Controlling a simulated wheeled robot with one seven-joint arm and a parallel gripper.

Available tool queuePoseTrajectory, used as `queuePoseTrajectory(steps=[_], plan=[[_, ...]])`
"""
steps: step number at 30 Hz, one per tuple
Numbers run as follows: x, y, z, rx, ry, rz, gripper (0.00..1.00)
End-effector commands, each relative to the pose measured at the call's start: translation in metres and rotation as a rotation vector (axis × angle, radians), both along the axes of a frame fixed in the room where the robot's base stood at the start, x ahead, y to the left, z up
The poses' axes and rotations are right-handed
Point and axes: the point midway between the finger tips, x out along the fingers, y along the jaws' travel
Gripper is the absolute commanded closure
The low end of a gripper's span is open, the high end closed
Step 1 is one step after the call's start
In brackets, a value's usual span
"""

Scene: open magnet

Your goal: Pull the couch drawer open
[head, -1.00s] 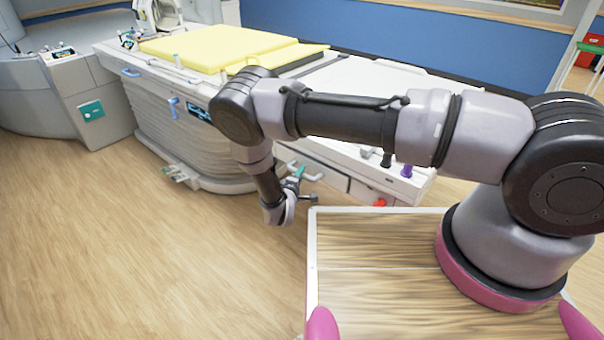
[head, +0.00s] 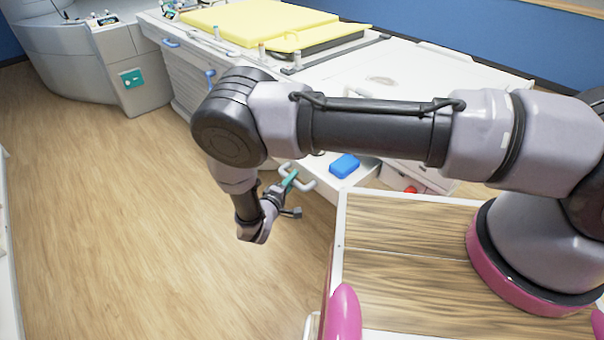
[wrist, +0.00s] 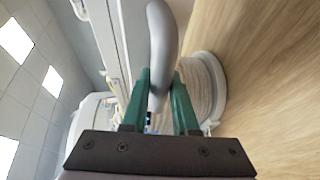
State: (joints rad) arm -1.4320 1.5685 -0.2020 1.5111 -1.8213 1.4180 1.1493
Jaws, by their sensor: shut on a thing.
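The couch drawer (head: 322,187) is pulled part way out of the white couch (head: 412,74). A blue block (head: 344,165) lies in it. The drawer's light grey handle (head: 305,182) is on its front. My gripper (head: 292,178) is at this handle, its green fingers partly hidden by the wrist. In the wrist view, the green fingers of my gripper (wrist: 160,88) stand on both sides of the grey handle bar (wrist: 163,40) and are shut on it.
Yellow pads (head: 258,22) lie on the couch top. A red knob (head: 410,190) shows on the couch side, right of the drawer. My wooden-topped base is close to the drawer. The wood floor (head: 110,210) at left is clear.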

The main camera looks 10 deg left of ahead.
Motion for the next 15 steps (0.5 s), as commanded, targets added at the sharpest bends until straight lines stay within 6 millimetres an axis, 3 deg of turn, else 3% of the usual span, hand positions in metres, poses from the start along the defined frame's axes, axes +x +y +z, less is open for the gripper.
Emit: queuePoseTrajectory(steps=[15], plan=[[-0.0084, 0.0049, -0.0008, -0.001, 0.000, -0.002, 1.00]])
